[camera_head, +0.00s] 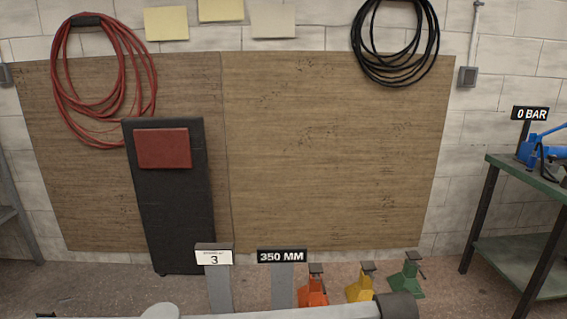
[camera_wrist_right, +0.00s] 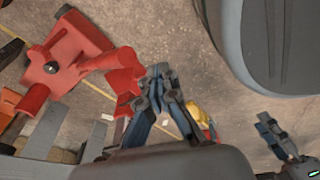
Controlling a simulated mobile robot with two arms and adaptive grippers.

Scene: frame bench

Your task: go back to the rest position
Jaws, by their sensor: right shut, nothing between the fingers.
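My right gripper (camera_wrist_right: 160,95) shows in the right wrist view. Its blue-grey fingers are drawn together at the tips and nothing is between them. A red metal stand (camera_wrist_right: 75,50) lies beyond and to the left of the fingertips in that view. A second gripper (camera_wrist_right: 272,130), which looks like my left one, shows small at the lower right of the same view; how far its fingers are apart is not clear. Neither gripper shows in the head view, where only grey parts of my own arms cross the bottom edge.
In the head view, orange (camera_head: 313,290), yellow (camera_head: 360,284) and green (camera_head: 406,277) stands are on the floor beside a "350 MM" sign (camera_head: 282,256) and a "3" sign (camera_head: 213,257). A black panel (camera_head: 175,220) leans at the wall. A green-topped bench (camera_head: 520,175) stands right.

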